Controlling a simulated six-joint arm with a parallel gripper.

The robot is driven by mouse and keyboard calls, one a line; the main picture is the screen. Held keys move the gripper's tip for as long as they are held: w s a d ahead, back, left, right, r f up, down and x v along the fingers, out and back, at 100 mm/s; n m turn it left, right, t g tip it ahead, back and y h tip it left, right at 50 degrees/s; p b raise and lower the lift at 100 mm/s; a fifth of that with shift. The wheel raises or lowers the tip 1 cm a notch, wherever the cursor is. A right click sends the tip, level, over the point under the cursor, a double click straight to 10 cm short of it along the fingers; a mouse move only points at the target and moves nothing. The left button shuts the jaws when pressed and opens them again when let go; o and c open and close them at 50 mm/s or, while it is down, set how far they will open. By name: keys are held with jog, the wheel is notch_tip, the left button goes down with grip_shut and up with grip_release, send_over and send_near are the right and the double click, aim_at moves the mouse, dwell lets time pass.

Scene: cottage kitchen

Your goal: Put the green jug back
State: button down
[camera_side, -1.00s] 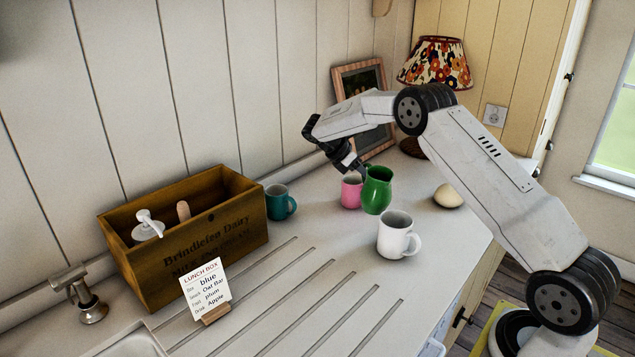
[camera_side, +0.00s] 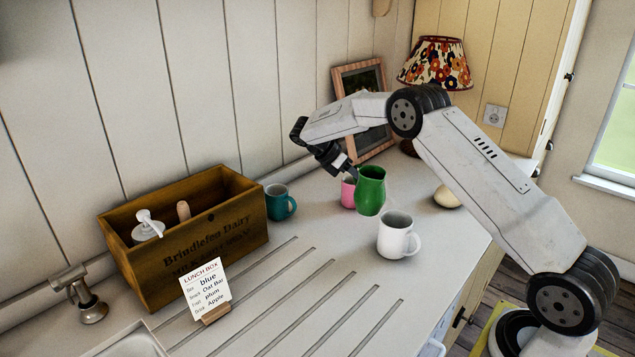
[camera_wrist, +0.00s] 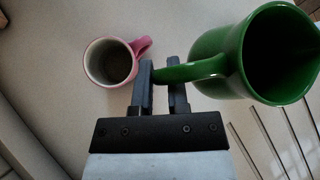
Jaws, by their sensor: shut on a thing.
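The green jug (camera_side: 370,191) is upright in front of the pink mug in the side view and appears to be held just above the counter. In the wrist view my gripper (camera_wrist: 162,76) is shut on the handle of the green jug (camera_wrist: 220,85), with the handle between its two fingers. In the side view my gripper (camera_side: 350,172) is at the jug's left side, its fingertips partly hidden. The pink mug (camera_side: 347,192) is partly hidden behind the jug. It stands left of the fingers in the wrist view (camera_wrist: 98,62), close but apart.
A white mug (camera_side: 393,236) stands just in front of the jug. A teal mug (camera_side: 276,203) stands beside a wooden crate (camera_side: 205,235) holding a pump bottle. A lunch card (camera_side: 205,290), a pale round object (camera_side: 446,197), a picture frame (camera_side: 374,145) and a lamp (camera_side: 436,65) stand around.

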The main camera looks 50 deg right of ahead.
jog(key=s+a+r+n+t+h, duration=0.1)
jog(key=s+a+r+n+t, duration=0.15)
jog(key=a, duration=0.75)
jog(key=s+a+r+n+t+h, duration=0.1)
jog(key=s+a+r+n+t, duration=0.2)
jog(key=a, duration=0.6)
jog(key=s+a+n+t+y, duration=0.1)
jog(key=s+a+n+t, duration=0.3)
jog(key=s+a+n, duration=0.4)
jog(key=shift+s+a+r, duration=0.4)
jog(key=shift+s+a, duration=1.15)
jog(key=shift+s, duration=0.95)
jog(key=shift+w+t, duration=0.1)
jog(key=shift+t, duration=0.15)
jog(key=w+a+f, duration=0.2)
jog(key=w+f, duration=0.7)
jog(key=w, duration=0.4)
jog(key=shift+a+f, duration=0.15)
jog(key=shift+a, duration=0.1)
jog(key=shift+w+f, duration=0.1)
